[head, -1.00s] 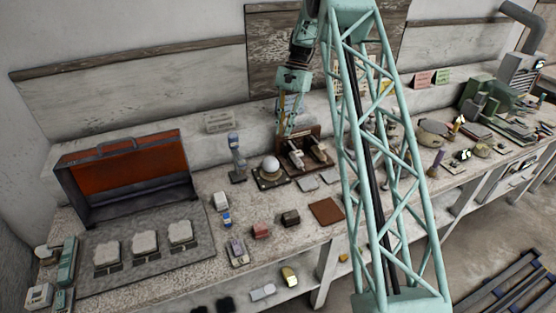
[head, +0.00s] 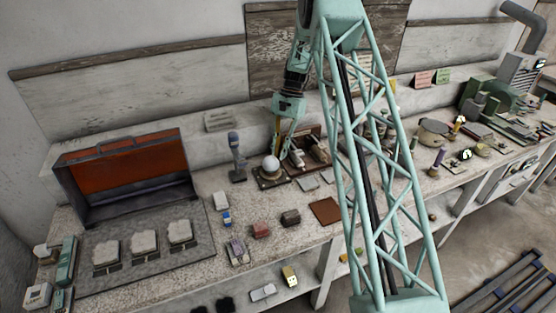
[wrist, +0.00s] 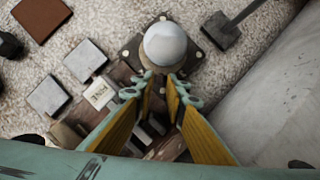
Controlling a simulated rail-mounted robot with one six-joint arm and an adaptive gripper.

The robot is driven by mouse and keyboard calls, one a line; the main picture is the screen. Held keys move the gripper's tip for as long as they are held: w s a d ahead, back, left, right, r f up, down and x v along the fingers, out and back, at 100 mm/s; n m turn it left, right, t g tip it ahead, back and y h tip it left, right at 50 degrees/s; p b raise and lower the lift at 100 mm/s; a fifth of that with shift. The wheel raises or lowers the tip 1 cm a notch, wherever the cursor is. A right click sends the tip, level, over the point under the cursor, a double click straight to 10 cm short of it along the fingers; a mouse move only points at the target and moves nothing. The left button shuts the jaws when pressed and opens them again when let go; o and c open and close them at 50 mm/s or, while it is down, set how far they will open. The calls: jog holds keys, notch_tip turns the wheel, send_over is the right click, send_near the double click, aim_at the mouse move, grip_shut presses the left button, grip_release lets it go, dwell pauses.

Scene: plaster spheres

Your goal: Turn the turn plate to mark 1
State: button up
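The turn plate (head: 262,184) is a dark square base with pale round dots near its edges, and a white plaster sphere (head: 270,163) stands on it. In the wrist view the sphere (wrist: 166,45) is at top centre, with the plate (wrist: 199,60) partly visible around it. My gripper (head: 282,150) is just behind and above the sphere in the head view. In the wrist view its yellow-padded fingers (wrist: 161,86) are apart, with the tips just below the sphere. I see nothing held between them. Whether a fingertip touches the sphere or its support cannot be told.
A brown wooden rack (head: 308,147) with pale fittings stands close right of the plate, below my fingers in the wrist view. A grey upright stand (head: 236,160) is close on the left. Small blocks and tiles lie in front. The wall is close behind.

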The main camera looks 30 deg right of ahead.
jog(key=shift+x, duration=1.5)
jog(key=shift+c, duration=0.3)
grip_shut()
